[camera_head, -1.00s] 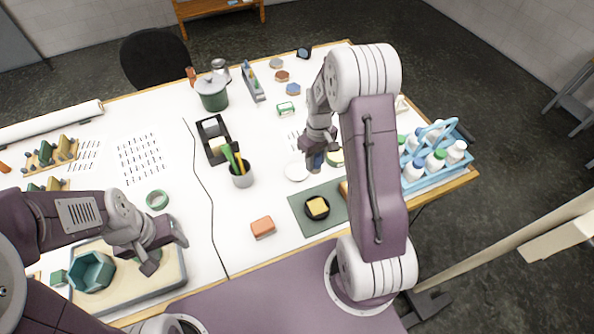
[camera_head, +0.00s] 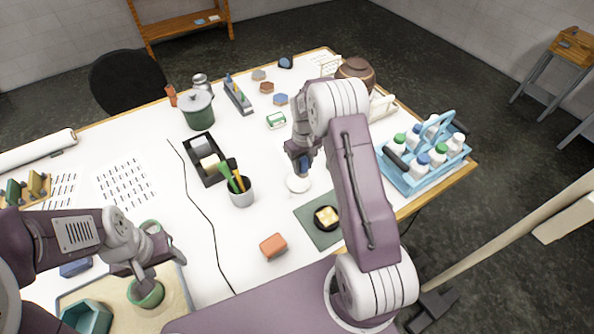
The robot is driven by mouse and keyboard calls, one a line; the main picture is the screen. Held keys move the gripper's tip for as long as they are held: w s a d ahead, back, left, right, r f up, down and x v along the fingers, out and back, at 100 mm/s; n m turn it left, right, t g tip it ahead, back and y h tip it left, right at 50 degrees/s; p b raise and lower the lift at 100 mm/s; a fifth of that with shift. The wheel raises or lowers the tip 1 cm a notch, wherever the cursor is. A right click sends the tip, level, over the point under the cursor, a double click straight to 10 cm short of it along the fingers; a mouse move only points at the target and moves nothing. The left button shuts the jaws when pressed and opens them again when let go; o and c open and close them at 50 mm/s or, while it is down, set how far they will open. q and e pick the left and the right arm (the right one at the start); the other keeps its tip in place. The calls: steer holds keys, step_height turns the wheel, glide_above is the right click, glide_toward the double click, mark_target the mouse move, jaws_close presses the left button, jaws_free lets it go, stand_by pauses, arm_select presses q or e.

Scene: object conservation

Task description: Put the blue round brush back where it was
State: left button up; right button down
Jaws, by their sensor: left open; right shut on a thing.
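My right gripper (camera_head: 301,165) is shut on a small dark blue thing (camera_head: 303,157), which looks like the blue round brush. Its fingers cover most of it, so its shape is unclear. The gripper points down just above or behind a white round dish (camera_head: 298,184); I cannot tell whether the brush touches anything. My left gripper (camera_head: 150,270) is open at the sand-coloured tray (camera_head: 172,296), close above a green cup (camera_head: 148,295). I cannot tell whether its fingers touch the cup.
A pen cup (camera_head: 241,192), a black tray (camera_head: 208,172) and an orange block (camera_head: 273,246) stand near the middle. A green mat (camera_head: 312,222) bears a black dish (camera_head: 323,226). A blue bottle carrier (camera_head: 425,170) stands at the right, a green pot (camera_head: 198,112) at the back.

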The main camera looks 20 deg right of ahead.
steer(key=shift+w+a+f, duration=0.3)
steer(key=shift+a, duration=0.1)
steer(key=shift+f, duration=0.3)
steer(key=shift+f+p, duration=0.4)
steer(key=shift+p, duration=0.1)
steer(key=f, duration=0.1)
steer(key=f+p, duration=0.1)
steer(key=shift+a+f, duration=0.2)
steer(key=shift+f, duration=0.15)
steer(key=shift+w+f, duration=0.15)
steer(key=shift+f, duration=0.1)
steer(key=shift+d+f, duration=0.15)
steer(key=c, duration=1.3)
jaws_free()
steer(key=o, duration=0.3)
arm_select(q)
steer(key=shift+s+d+r, duration=0.1)
steer(key=shift+r, duration=0.5)
steer(key=shift+s+d+r, duration=0.1)
steer(key=shift+r, duration=0.5)
arm_select(e)
steer(key=shift+o, duration=0.2)
